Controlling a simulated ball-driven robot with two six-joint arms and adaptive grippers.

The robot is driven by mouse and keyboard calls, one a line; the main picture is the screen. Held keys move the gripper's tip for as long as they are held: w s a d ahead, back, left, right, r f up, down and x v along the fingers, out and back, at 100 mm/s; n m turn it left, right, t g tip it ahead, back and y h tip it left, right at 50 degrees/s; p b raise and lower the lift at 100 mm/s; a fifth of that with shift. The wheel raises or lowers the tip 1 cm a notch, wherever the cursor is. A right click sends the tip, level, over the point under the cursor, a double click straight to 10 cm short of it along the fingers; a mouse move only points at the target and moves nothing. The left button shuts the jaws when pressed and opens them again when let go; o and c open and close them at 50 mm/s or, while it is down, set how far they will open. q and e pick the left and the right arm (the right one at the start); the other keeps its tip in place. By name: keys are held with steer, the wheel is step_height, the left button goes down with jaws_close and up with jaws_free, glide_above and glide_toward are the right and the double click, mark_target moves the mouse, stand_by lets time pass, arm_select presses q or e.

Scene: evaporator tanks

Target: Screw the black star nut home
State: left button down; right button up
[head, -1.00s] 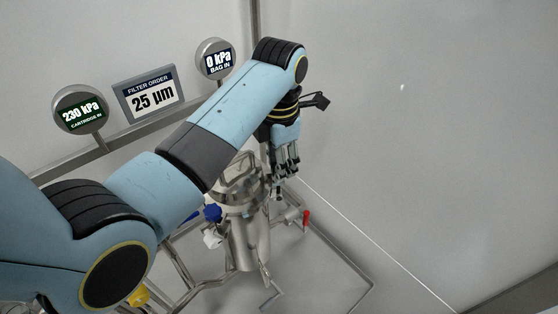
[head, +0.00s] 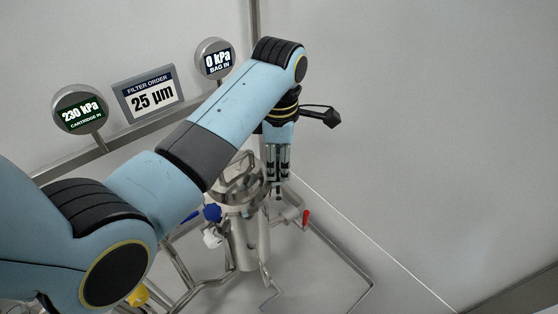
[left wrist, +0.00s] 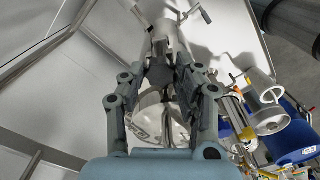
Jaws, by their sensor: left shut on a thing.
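My left gripper (head: 277,182) points down at the right side of the steel filter housing (head: 243,240), at the level of its lid (head: 238,187). In the left wrist view the fingers (left wrist: 163,78) are closed in on the dark star nut (left wrist: 160,74), which shows as a dark patch between the fingertips. The nut is mostly hidden by the fingers in the head view, and its thread cannot be seen. How far the nut is screwed on cannot be told. My right gripper is in neither view.
Steel pipes run around the housing, with a blue knob (head: 212,212) and a red handle (head: 306,218) close by. Gauges (head: 80,110) and a filter order sign (head: 150,92) stand behind on a rail. The right side is open floor and wall.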

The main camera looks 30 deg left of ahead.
mark_target(279, 166)
arm_select(q)
steer(key=shift+m, duration=1.2)
steer(key=c, duration=0.9)
jaws_free()
steer(key=shift+c, duration=0.2)
steer(key=shift+r, duration=3.8)
